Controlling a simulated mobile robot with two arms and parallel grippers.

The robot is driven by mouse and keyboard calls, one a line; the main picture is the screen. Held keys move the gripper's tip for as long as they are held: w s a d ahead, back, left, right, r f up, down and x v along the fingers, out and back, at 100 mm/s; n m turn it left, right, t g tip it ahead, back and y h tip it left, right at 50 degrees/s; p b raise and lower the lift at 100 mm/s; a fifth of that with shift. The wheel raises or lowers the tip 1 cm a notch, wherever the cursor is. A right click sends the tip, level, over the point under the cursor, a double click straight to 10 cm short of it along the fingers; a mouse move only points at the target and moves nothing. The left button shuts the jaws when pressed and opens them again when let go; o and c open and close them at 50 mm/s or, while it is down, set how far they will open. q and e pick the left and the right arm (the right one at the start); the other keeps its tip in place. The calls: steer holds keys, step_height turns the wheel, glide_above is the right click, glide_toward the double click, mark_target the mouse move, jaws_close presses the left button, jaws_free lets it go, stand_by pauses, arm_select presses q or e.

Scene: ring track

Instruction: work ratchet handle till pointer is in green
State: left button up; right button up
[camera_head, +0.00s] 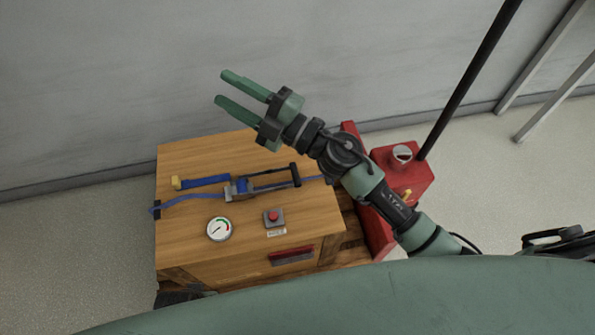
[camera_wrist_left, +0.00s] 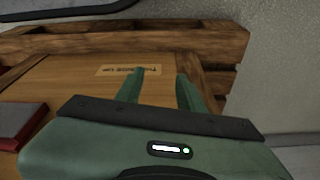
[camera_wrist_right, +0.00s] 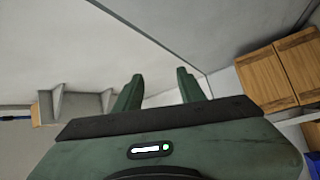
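The ratchet (camera_head: 240,188) lies on top of the wooden crate, threaded with a blue strap (camera_head: 180,202). The round white gauge (camera_head: 220,229) sits near the crate's front edge. Its green band is at the upper right; the thin pointer seems to aim lower left, outside the green. My right gripper (camera_head: 222,87) is open and empty, above and behind the crate, apart from the handle. My left gripper (camera_wrist_left: 160,74) is open and empty in the left wrist view, facing the crate's labelled side; the head view does not clearly show it.
A small box with a red button (camera_head: 273,216) stands right of the gauge. A red handle (camera_head: 291,255) is on the crate's front (camera_head: 215,275). A red unit (camera_head: 405,175) with a black pole stands right of the crate. The grey wall (camera_head: 100,80) is behind.

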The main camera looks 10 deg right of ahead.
steer(key=s+a+f+n+g+y, duration=0.2)
steer(key=s+a+n+g, duration=0.15)
steer(key=n+g, duration=0.25)
steer(key=n+g+h+b, duration=0.1)
steer(key=n+g+h, duration=0.55)
steer(key=h, duration=0.95)
glide_toward(297, 174)
steer(key=f, duration=0.1)
steer(key=shift+g, duration=0.45)
steer(key=f, duration=0.2)
steer(key=a+f, duration=0.1)
steer(key=f, duration=0.1)
steer(key=f+b, duration=0.1)
steer(key=f, duration=0.1)
steer(key=shift+w+a, duration=0.15)
steer(key=shift+w, duration=0.15)
arm_select(q)
step_height(297, 174, down, 8)
steer(key=s, duration=0.2)
steer(key=shift+a+r, duration=0.15)
steer(key=shift+a, duration=0.05)
arm_select(e)
steer(key=shift+a+f, duration=0.15)
steer(key=shift+f, duration=0.5)
jaws_close()
